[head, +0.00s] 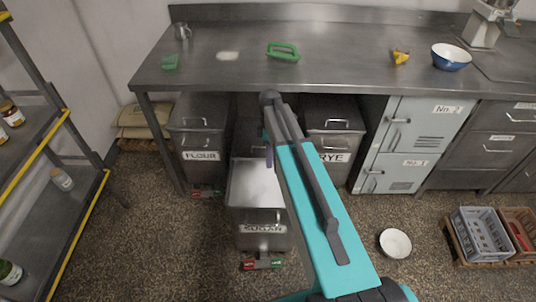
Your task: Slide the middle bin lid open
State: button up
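The middle bin (243,218), labelled SUGAR, is a steel bin that stands forward of the bins on either side. Its top, a pale, shiny, flat-looking surface (252,184), faces up; I cannot tell whether this is the shut lid or the bin's contents. A handle bar shows at its front edge. My teal arm crosses over the bin's right side and hides part of it. My gripper (268,156) shows only as a dark finger-like part over the bin's back edge. Its fingers are mostly hidden, so its opening and any contact are unclear.
The FLOUR bin (200,140) stands left and the RYE bin (335,125) right, under the steel counter (340,75). A white bowl (395,243) lies on the floor at right, near crates (480,235). A shelf rack (75,210) stands at left. Floor between rack and bins is clear.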

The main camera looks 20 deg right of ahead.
jog(key=shift+s+a+r, duration=0.1)
jog(key=shift+s, duration=0.8)
